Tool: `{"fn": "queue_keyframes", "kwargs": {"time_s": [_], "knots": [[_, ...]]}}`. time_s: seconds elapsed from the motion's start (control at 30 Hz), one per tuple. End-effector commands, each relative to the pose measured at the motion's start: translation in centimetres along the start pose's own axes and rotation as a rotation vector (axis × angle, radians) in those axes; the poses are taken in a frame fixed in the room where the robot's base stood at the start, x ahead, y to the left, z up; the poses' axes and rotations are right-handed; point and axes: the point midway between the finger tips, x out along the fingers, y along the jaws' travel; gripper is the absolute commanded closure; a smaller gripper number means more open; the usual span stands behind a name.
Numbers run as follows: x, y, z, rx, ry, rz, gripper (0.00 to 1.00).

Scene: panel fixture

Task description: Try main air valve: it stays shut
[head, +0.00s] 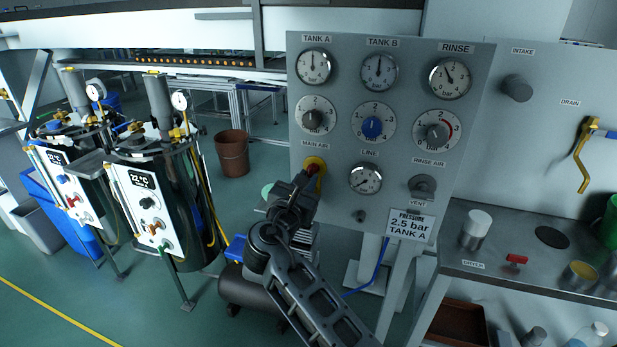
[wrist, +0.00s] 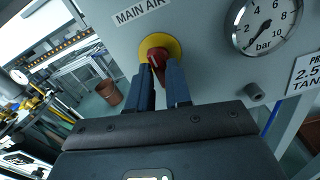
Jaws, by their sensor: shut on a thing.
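The main air valve (head: 316,162) is a red handle on a yellow round plate, at the lower left of the grey panel (head: 335,205) under the MAIN AIR label. It also shows in the wrist view (wrist: 157,58). My gripper (head: 308,178) is at the valve, its blue-grey fingers (wrist: 161,76) shut on the red handle, one on each side. The fingers hide part of the handle. The LINE gauge (head: 365,179) right of the valve has its needle at lower left, near zero; it shows larger in the wrist view (wrist: 266,24).
The panel also holds the TANK A gauge (head: 314,66), TANK B gauge (head: 379,72), RINSE gauge (head: 450,77), several knobs and a sign (head: 410,226) reading 2.5 bar TANK A. A bench (head: 490,262) stands at right. Two dark tanks stand at left; a brown bucket (head: 232,155) stands behind.

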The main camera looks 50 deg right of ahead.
Motion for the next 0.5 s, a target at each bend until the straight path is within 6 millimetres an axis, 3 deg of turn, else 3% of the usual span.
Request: {"fn": "queue_keyframes", "kwargs": {"time_s": [0.5], "knots": [[0.00,0.14,0.41,-0.053,-0.002,0.001,1.00]]}}
